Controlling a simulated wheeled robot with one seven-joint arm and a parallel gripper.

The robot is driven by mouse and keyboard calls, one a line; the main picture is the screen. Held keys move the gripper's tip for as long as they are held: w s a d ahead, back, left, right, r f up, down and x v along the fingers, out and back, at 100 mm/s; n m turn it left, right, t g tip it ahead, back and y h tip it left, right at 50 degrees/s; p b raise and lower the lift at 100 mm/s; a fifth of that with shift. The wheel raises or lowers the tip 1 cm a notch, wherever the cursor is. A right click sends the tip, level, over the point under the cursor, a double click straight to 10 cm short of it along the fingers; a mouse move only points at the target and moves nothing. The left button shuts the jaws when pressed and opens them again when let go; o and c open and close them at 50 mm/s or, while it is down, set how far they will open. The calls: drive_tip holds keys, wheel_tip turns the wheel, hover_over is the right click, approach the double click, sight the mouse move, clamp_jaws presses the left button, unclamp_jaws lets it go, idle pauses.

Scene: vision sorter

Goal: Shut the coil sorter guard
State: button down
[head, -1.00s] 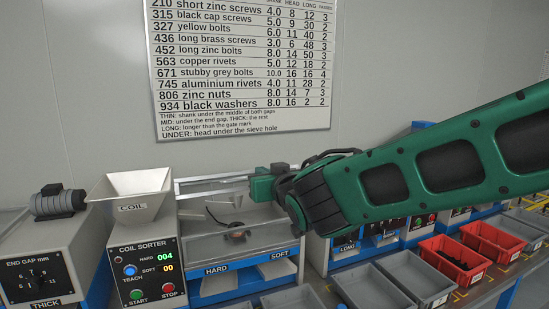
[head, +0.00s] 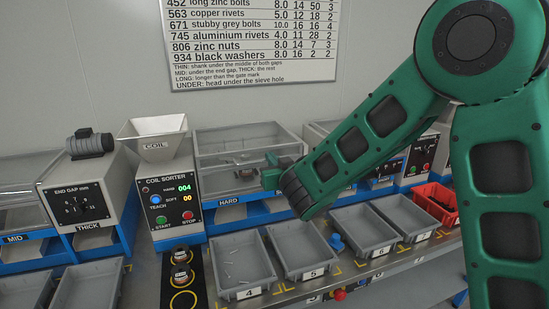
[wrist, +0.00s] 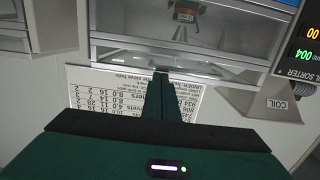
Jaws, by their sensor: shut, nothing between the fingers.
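The coil sorter (head: 172,192) stands left of centre in the head view, with a hopper marked COIL (head: 153,147) and a lit control panel. Its clear, metal-framed guard (head: 225,153) lies over the bed to the right of the panel and looks lowered. I cannot tell whether it is fully seated. My gripper (head: 268,178) is shut and empty at the right part of the guard's front. In the wrist view, which is upside down, the closed fingers (wrist: 160,76) reach the guard's bar (wrist: 200,66). I cannot tell whether they touch it.
Grey bins (head: 240,263) stand in front of the machines, and a red bin (head: 436,198) is at the right. An end gap machine (head: 82,200) stands at the left. A wall chart (head: 250,45) hangs behind.

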drive_tip(key=f, duration=0.2)
drive_tip(key=s+a+f+g, duration=0.1)
drive_tip(key=shift+s+f, duration=0.1)
drive_tip(key=shift+f, duration=0.2)
drive_tip(key=shift+r, duration=0.15)
wheel_tip(320, 180, up, 5)
drive_tip(key=s+d+t, duration=0.1)
drive_tip(key=s+d+f, duration=0.2)
drive_tip(key=s+f, duration=0.3)
drive_tip(key=f, duration=0.1)
drive_tip(key=shift+s+d+f, duration=0.15)
idle(0.3)
